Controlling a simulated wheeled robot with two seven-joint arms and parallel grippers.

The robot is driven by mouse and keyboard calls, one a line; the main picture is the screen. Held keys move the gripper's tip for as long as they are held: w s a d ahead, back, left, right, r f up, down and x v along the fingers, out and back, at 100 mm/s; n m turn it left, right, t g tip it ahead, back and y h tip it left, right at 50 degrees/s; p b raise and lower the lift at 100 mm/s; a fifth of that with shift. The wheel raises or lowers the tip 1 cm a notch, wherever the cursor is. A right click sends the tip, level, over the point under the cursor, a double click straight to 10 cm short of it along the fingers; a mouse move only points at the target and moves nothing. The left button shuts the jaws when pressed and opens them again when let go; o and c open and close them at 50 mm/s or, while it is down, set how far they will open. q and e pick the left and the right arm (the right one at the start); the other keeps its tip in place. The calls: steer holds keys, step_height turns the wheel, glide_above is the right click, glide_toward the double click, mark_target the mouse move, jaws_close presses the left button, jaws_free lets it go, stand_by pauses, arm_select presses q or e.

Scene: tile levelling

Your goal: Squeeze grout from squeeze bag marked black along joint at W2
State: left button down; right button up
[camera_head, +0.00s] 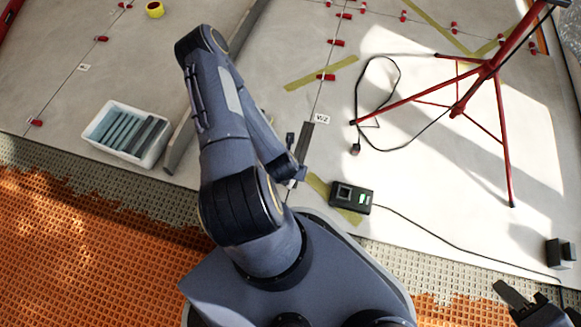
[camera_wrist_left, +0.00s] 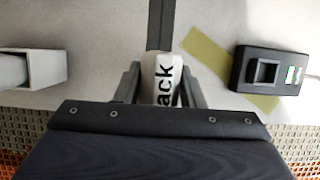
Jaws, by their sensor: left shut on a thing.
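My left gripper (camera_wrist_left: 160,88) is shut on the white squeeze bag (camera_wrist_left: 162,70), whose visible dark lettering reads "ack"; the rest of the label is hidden. In the head view my left arm folds down to the floor, and the bag cannot be made out there. The W2 label (camera_head: 322,119) lies beside the joint. A wide dark strip (camera_head: 305,142) runs along the joint below the label; it also shows in the left wrist view (camera_wrist_left: 160,25), directly beyond the bag. I cannot tell whether bag and strip touch. My right gripper (camera_head: 525,300) is at the lower right corner, partly cut off.
A black device with a green display (camera_head: 350,196) stands close right of the joint, its cable trailing right. A white tub of grey strips (camera_head: 124,134) stands left. A red tripod (camera_head: 487,70) with a looped cable stands upper right. Red clips and yellowish tape (camera_head: 321,73) mark the tiles.

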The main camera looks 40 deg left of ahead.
arm_select(q)
steer(key=shift+s, duration=0.1)
steer(key=shift+s+d, duration=0.45)
steer(key=shift+s, duration=0.35)
